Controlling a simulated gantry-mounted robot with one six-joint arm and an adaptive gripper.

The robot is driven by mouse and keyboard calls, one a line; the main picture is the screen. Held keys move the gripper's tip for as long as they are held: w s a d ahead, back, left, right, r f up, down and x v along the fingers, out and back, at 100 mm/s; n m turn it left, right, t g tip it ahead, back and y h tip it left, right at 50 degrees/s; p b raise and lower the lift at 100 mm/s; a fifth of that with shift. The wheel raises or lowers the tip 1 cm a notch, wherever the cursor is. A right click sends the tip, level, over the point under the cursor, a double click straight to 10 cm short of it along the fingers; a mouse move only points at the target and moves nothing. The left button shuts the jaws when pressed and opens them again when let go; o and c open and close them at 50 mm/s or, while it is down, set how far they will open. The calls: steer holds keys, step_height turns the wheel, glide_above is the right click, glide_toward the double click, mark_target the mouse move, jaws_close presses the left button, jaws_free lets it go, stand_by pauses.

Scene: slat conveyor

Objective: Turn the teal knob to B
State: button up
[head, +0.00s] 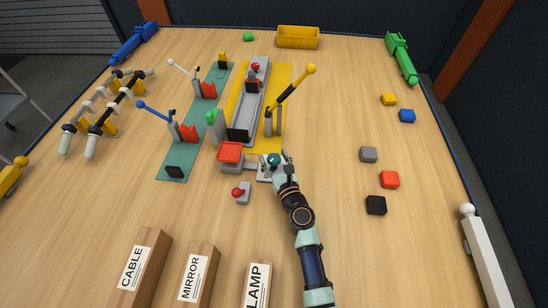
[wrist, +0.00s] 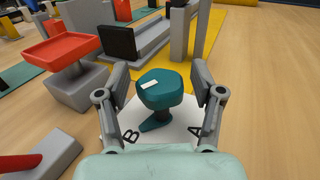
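The teal knob (wrist: 161,88) stands on a pale plate (wrist: 178,134) in the wrist view, with a short white mark on its top pointing towards the lower left. The letters B (wrist: 130,137) and A (wrist: 195,131) are printed on the plate's near side, B at left and A at right. My gripper (wrist: 160,78) is open, with one finger on each side of the knob and a visible gap to it on both sides. In the head view the knob (head: 273,159) shows at the tip of my gripper (head: 279,161), and my arm hides part of the plate.
A red-topped grey block (head: 231,153) stands close left of the plate, and a grey base with a red-knobbed lever (head: 241,193) is nearer. A yellow-handled lever (head: 290,88) rises behind. Loose blocks, including a black one (head: 376,205), lie at right; table between is clear.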

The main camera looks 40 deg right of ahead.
steer(key=v, duration=1.2)
steer(key=shift+s, duration=0.1)
steer(key=shift+r, duration=0.15)
